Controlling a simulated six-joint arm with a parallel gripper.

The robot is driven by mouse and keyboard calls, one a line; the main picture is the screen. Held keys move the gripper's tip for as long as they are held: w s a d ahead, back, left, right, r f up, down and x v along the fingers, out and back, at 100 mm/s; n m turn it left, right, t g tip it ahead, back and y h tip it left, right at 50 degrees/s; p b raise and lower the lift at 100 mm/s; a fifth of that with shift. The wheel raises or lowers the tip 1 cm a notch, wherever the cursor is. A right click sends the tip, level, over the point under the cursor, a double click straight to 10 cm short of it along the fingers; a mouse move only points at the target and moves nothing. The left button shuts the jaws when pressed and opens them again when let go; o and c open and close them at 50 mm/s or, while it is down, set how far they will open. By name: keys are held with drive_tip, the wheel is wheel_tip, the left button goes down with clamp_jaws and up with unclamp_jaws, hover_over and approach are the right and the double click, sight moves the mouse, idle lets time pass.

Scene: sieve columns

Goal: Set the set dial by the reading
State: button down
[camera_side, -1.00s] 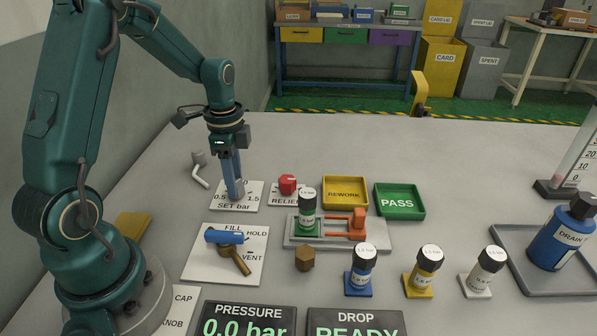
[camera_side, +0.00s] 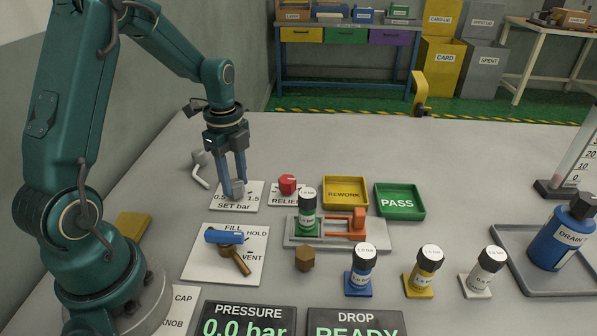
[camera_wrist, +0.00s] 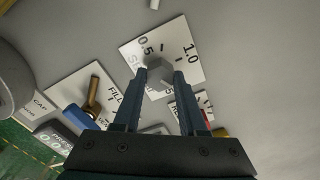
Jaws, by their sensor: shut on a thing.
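The set dial is a grey knob (camera_side: 238,187) on a white plate (camera_side: 257,187) marked "SET bar", with 0.5 and 1.5 legible around it. My gripper (camera_side: 235,194) points down over the plate with its fingers on either side of the knob, shut on it. In the wrist view, the fingertips (camera_wrist: 159,74) flank the grey knob (camera_wrist: 158,66), with 0.5 and 1.0 marks beyond it. The knob's pointer is hard to make out. The pressure display (camera_side: 248,321) reads 0.0 bar. The drop display (camera_side: 356,324) reads READY.
A red relief knob (camera_side: 288,184) stands close right of the dial. A green-banded column (camera_side: 307,215) stands in a grey fixture (camera_side: 335,243). Several columns stand front right; rework (camera_side: 345,180) and pass (camera_side: 420,214) trays are empty.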

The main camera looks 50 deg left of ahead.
sight(235, 183)
drive_tip(key=shift+r, duration=0.1)
drive_tip(key=shift+c, duration=2.3)
unclamp_jaws()
drive_tip(key=shift+r, duration=2.55)
